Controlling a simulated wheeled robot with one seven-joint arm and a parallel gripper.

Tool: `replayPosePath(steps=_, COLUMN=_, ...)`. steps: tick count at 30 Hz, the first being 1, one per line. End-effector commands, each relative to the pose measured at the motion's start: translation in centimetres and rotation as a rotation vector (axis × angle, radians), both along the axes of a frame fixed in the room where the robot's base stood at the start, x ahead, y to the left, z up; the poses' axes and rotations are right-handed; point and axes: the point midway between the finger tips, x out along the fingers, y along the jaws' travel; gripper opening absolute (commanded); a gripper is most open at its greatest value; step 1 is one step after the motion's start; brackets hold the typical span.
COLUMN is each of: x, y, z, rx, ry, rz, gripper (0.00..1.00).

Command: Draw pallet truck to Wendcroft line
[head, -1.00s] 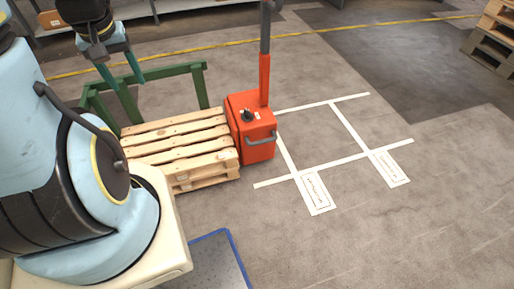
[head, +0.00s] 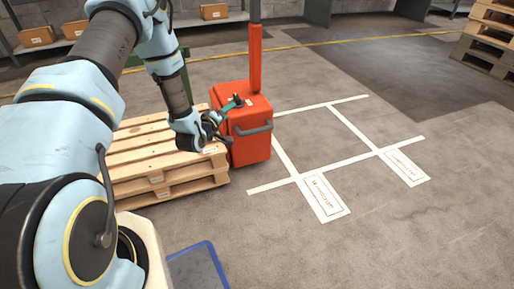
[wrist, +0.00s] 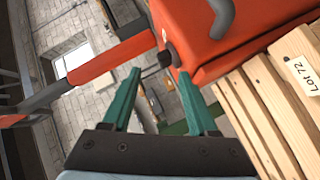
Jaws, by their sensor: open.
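The orange pallet truck (head: 250,148) stands just left of the white floor lines, with a grey bar handle (head: 253,129) on its front and a tall tiller (head: 254,60). A stack of wooden pallets (head: 150,158) sits against its left side. White floor lines (head: 320,163) form bays with two labels; the nearer label (head: 324,196) is too small to read surely. My gripper (head: 234,103) is open beside the truck's top. In the wrist view its teal fingers (wrist: 160,76) point toward a black knob (wrist: 168,57) on the orange body; the bar handle (wrist: 222,14) is above right.
A green frame (head: 180,62) stands behind the pallets. More pallets (head: 490,38) are stacked at far right. A blue-edged mat (head: 198,268) lies at the front. Cardboard boxes (head: 37,36) sit on a shelf behind. The floor right of the truck is clear.

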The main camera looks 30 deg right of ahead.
Motion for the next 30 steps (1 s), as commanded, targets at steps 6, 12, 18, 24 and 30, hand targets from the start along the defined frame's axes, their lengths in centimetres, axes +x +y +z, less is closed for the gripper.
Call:
replayPosePath(steps=6, x=-4.4, y=-3.2, z=-10.3, rx=-0.312, ry=0.028, rz=-0.042, gripper=0.59)
replayPosePath(steps=12, x=-7.0, y=-3.8, z=-13.5, rx=-0.481, ry=0.049, rz=-0.064, gripper=0.59)
replayPosePath(steps=18, x=-7.1, y=-4.4, z=-13.6, rx=-0.521, ry=0.05, rz=-0.07, gripper=0.59)
replayPosePath(steps=24, x=-5.2, y=-6.9, z=-13.3, rx=-0.519, ry=0.048, rz=-0.071, gripper=0.59)
replayPosePath(steps=30, x=-2.9, y=-9.8, z=-12.9, rx=-0.518, ry=0.048, rz=-0.069, gripper=0.59)
